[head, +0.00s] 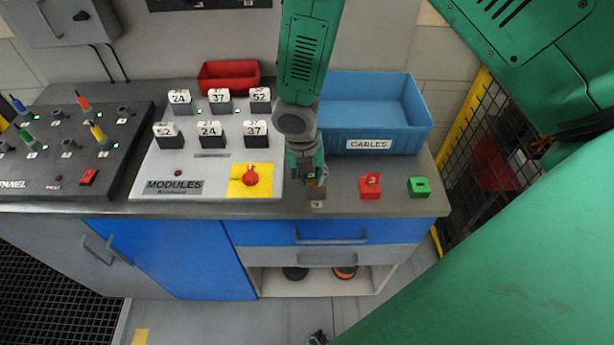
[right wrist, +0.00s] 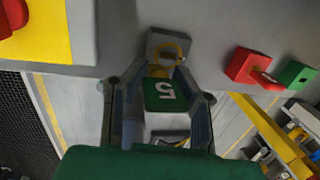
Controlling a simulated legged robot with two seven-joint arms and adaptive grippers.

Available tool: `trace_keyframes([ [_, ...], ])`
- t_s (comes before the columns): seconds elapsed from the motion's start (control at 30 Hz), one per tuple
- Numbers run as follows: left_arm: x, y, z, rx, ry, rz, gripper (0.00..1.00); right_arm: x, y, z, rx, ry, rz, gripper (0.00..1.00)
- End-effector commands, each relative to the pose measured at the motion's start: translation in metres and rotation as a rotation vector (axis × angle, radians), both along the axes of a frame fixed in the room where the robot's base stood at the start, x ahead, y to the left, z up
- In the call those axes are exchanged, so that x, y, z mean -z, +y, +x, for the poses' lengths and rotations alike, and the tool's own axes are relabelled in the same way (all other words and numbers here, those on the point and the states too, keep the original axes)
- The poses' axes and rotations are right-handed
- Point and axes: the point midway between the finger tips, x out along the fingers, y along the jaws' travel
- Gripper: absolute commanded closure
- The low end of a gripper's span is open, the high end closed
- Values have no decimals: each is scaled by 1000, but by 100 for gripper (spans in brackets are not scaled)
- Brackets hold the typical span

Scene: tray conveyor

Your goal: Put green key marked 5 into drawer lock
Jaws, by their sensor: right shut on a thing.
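My right gripper (head: 312,185) is over the counter's front edge. In the right wrist view (right wrist: 165,105) its fingers are shut on the green key (right wrist: 165,93), whose white 5 faces the camera. A grey block (right wrist: 163,40) lies just beyond the key; it also shows below the gripper in the head view (head: 317,202). A yellow curved piece (right wrist: 168,53) lies between key and block; I cannot tell whether the key touches or enters the block. The blue drawer (head: 275,230) below the counter is closed. My left gripper is not identifiable.
A red block with a red key (head: 370,184) and an empty green block (head: 419,187) stand to the right. The blue CABLES bin (head: 370,140) is behind. The MODULES board (head: 215,183) with a red knob (head: 250,178) is to the left.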

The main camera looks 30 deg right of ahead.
Motion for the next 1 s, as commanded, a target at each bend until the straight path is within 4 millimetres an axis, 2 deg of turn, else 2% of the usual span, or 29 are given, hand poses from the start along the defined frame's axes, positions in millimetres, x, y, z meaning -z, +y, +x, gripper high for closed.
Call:
trace_keyframes([
  [0.27, 0, 0, 0, 1, 0, 0, 60, 1, -12, 0, 5, 16, -16, 100],
  [0.7, 0, 0, 0, 1, 0, 0, 60, -1, -7, 0, 5, 20, -28, 100],
  [1.0, 0, 0, 0, 0, 0, 0, 60, 0, -13, 0, 5, 23, -27, 100],
])
